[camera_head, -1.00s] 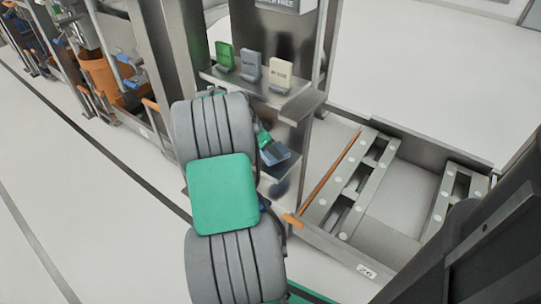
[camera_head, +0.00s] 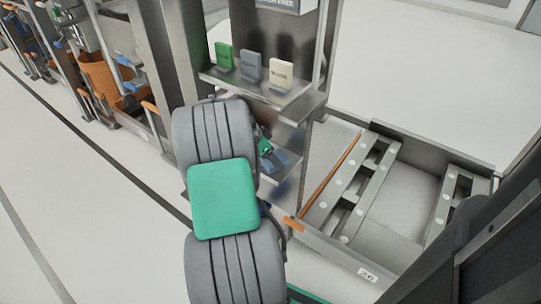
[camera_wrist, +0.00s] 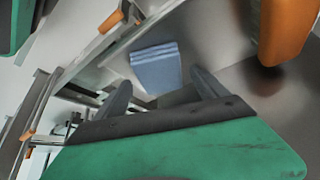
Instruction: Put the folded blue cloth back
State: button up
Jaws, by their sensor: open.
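The folded blue cloth (camera_wrist: 157,66) lies on a grey metal surface in the wrist view, with its layered fold edge at the top. My gripper (camera_wrist: 161,79) is open, its two dark fingers spread on either side of the cloth's near end. The cloth appears beyond the fingertips and is not held. In the head view a small blue patch of the cloth (camera_head: 283,161) shows on the lower shelf, beside my arm. My arm hides most of my gripper there.
An upper shelf (camera_head: 262,92) holds green, grey and cream boxes. An orange rounded object (camera_wrist: 284,32) is close at the right of the wrist view. A low metal frame with rails (camera_head: 350,190) stands right of the shelf unit. Open floor lies left.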

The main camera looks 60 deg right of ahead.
jog(key=p+v, duration=0.4)
jog(key=v, duration=0.8)
jog(key=w+a+r+n+t, duration=0.1)
jog(key=w+a+n+t, duration=0.1)
jog(key=w+a+n, duration=0.35)
jog(key=w+a+r+n+t, duration=0.1)
jog(key=w+a+n, duration=0.2)
jog(key=a, duration=0.6)
jog(key=s+a+n+t+y, duration=0.1)
jog(key=s+a+n+y, duration=0.1)
jog(key=a+n, duration=0.6)
jog(key=s+a+f+n+t+y, duration=0.1)
jog(key=a+n, duration=0.7)
jog(key=a, duration=1.3)
jog(key=shift+s+y, duration=0.75)
jog(key=shift+y, duration=0.25)
jog(key=shift+f, duration=0.15)
